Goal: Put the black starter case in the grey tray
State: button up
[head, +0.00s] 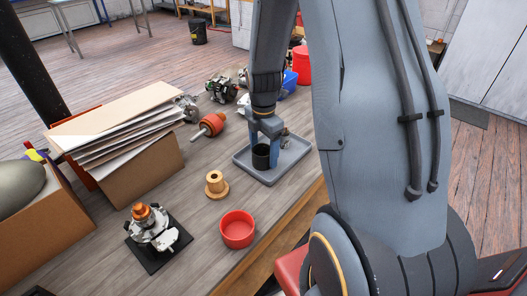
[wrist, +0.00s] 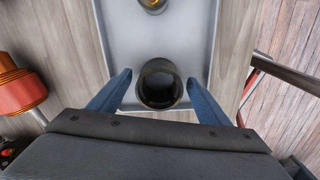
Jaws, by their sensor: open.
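The black starter case (head: 261,157) is an open cylinder standing upright in the grey tray (head: 246,165). In the wrist view the starter case (wrist: 159,83) sits on the floor of the grey tray (wrist: 118,42). My gripper (head: 262,146) is over the tray with its blue fingers pointing down around the case. In the wrist view my gripper (wrist: 160,92) is open, one finger on each side of the case, with clear gaps showing. A small metal part with a brass-coloured centre (wrist: 152,5) also lies in the tray, beyond the case.
An orange-red rotor (head: 208,126) lies left of the tray. A tan flanged bushing (head: 216,184), a red bowl (head: 237,229) and an alternator part on a black pad (head: 152,229) stand nearer. A cardboard box of papers (head: 130,150) is at left. Bare wood lies between them.

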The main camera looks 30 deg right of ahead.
notch_tip(320, 180, up, 12)
jog(key=b, duration=0.2)
jog(key=s+a+f+m, duration=0.1)
jog(key=s+a+m, duration=0.4)
jog(key=m, duration=0.5)
jog(key=s+a+f+m, duration=0.2)
jog(key=s+a+m, duration=0.3)
jog(key=s+m, duration=0.4)
jog(key=shift+m+t, duration=0.4)
jog(key=shift+m, duration=0.1)
